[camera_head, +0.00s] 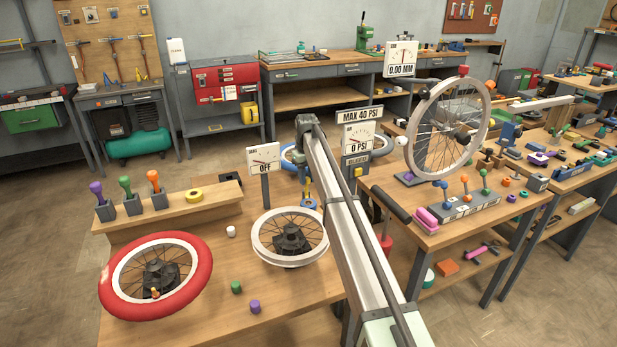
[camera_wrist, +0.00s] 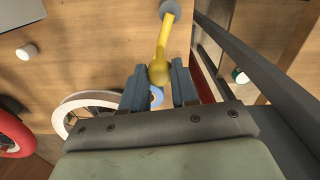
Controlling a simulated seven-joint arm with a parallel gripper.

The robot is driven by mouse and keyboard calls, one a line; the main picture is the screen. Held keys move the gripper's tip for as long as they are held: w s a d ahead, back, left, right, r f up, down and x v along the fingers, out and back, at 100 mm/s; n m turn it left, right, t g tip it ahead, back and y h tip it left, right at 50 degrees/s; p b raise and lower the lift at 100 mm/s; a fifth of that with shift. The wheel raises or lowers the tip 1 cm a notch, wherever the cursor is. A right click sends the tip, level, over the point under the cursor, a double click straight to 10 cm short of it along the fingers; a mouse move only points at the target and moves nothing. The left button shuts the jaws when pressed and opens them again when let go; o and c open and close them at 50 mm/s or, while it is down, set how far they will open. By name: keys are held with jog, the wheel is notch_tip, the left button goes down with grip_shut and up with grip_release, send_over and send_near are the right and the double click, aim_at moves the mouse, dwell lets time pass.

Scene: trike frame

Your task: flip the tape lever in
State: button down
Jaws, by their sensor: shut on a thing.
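A yellow lever (camera_wrist: 161,45) with a rounded knob shows in the wrist view, rising from a round grey base (camera_wrist: 171,9). My gripper (camera_wrist: 160,86) has its two blue-grey fingers on either side of the knob and is shut on it. In the head view a small yellow and blue part (camera_head: 308,190) shows beside my arm, behind the white rim; I cannot tell whether it is this lever. A gauge on a post (camera_head: 263,160) reads OFF.
A white spoked wheel (camera_head: 263,246) and a red-tyred wheel (camera_head: 190,309) lie on the wooden bench (camera_head: 262,325). A white cap (camera_head: 231,231), a green cap (camera_head: 236,287) and a purple cap (camera_head: 254,306) stand near them. A 0 PSI gauge (camera_head: 359,137) stands right of my arm.

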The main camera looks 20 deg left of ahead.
jog(key=shift+s+a+m, duration=0.1)
jog(key=shift+a+m, duration=0.15)
jog(key=shift+m, duration=0.45)
jog(key=c, duration=0.8)
grip_release()
jog(key=shift+c, duration=0.2)
notch_tip(320, 180, up, 14)
jog(key=shift+f, duration=0.1)
